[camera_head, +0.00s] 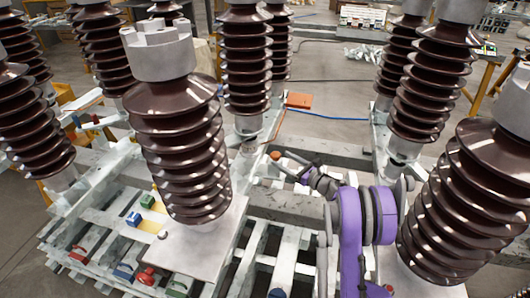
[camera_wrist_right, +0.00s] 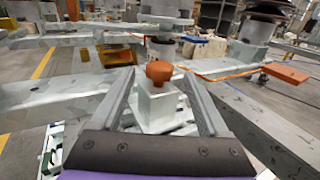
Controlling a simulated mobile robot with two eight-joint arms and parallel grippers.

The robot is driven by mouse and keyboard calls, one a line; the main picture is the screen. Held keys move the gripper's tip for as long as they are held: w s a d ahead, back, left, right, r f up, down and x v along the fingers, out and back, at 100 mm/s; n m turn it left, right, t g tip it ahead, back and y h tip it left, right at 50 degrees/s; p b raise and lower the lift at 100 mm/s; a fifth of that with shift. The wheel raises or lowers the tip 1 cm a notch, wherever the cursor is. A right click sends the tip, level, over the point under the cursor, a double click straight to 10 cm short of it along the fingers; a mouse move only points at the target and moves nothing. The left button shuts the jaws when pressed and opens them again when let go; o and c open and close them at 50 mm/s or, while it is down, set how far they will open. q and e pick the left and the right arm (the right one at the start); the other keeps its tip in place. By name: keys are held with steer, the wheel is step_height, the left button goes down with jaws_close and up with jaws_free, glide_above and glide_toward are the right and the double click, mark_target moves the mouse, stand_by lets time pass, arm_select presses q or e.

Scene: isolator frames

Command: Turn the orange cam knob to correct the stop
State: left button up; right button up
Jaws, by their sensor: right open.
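The orange cam knob (camera_wrist_right: 159,72) sits on top of a pale square block (camera_wrist_right: 157,106) in the right wrist view. In the head view the knob (camera_head: 275,156) is a small orange spot on the frame, just beyond my right gripper (camera_head: 285,164). My right gripper (camera_wrist_right: 159,82) is open, its two grey fingers reaching forward on either side of the knob and block. Clear gaps show between the fingers and the block, and nothing is held. Whether the fingertips reach as far as the knob I cannot tell. My left gripper is not in view.
Tall brown ribbed insulators (camera_head: 180,140) stand on both sides of my purple right arm. Pale metal beams (camera_head: 290,208) cross below it. Small coloured blocks (camera_head: 134,219) sit on the frame at left.

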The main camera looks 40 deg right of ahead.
mark_target(272, 153)
steer(key=w, duration=0.2)
steer(key=w+a, duration=0.1)
steer(key=w, duration=0.4)
steer(key=shift+w+a, duration=0.15)
steer(key=shift+w, duration=0.15)
jaws_close()
